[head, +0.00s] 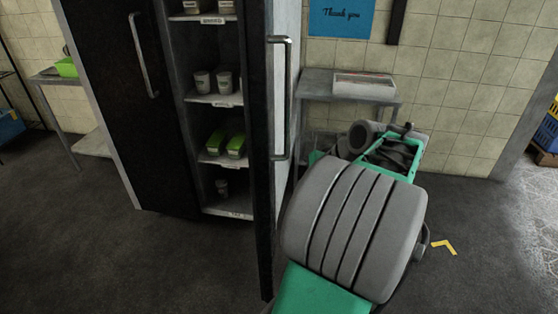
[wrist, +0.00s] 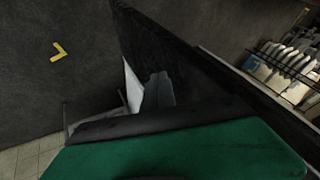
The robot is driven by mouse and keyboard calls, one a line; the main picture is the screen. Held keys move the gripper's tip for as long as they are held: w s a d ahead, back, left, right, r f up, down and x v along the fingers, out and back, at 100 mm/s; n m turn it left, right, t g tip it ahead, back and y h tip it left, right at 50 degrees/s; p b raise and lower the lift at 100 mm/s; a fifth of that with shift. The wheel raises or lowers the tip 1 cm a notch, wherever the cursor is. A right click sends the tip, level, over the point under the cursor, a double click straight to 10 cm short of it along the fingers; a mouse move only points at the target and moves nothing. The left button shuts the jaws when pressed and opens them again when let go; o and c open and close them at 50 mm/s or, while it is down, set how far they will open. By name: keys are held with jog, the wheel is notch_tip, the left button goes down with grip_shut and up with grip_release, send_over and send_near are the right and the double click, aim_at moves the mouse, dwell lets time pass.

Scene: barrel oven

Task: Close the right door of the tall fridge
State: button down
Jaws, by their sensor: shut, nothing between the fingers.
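The tall black fridge (head: 172,115) stands left of centre in the head view. Its left door (head: 120,95) looks shut. Its right door (head: 262,150) is swung well open towards me and shows nearly edge-on, with a long metal handle (head: 288,100) on its right-hand side. My arm is to the right of this door in the head view, where my gripper cannot be made out clearly. In the wrist view my gripper (wrist: 158,88) appears shut and empty, partly hidden by my green and dark wrist parts, close to a black door panel (wrist: 190,65). I cannot tell whether they touch.
Fridge shelves (head: 214,99) hold cups and green packs. A metal table (head: 318,84) with a tray stands against the tiled wall behind my arm. A yellow floor mark (head: 444,247) lies at right. The floor (head: 130,265) before the fridge is clear.

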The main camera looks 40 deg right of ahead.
jog(key=w+a+f+b, duration=0.1)
jog(key=w+a+f, duration=0.1)
jog(key=w+f, duration=0.5)
jog(key=shift+w+a, duration=0.35)
jog(key=shift+w, duration=0.1)
jog(key=shift+f, duration=0.1)
